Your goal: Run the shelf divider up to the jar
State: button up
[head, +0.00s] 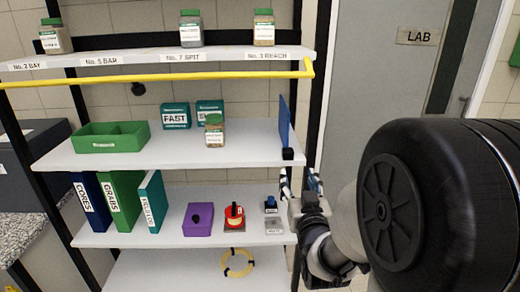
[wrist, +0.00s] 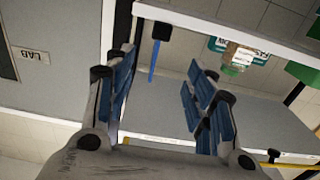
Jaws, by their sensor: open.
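The shelf divider is a thin blue upright panel (head: 284,122) with a black block (head: 288,154) at its front foot, at the right end of the middle shelf. In the wrist view its black block (wrist: 161,31) and blue strip (wrist: 153,62) show beyond the fingers, apart from them. The jar (head: 214,131), green-lidded with a white label, stands on the same shelf left of the divider; it also shows in the wrist view (wrist: 240,54). My gripper (head: 300,181) is open and empty, just below and in front of the divider's block; its fingers (wrist: 163,78) fill the wrist view.
Teal boxes (head: 176,115) stand behind and left of the jar, and a green tray (head: 110,137) sits farther left. The shelf between jar and divider is clear. A yellow rail (head: 160,77) crosses above. Folders and small items fill the lower shelf (head: 170,225).

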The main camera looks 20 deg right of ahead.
aim_at(289, 153)
jog(key=b+x, duration=0.1)
jog(key=x, duration=1.6)
jog(key=shift+f, duration=0.1)
jog(key=shift+c, duration=0.5)
grip_shut()
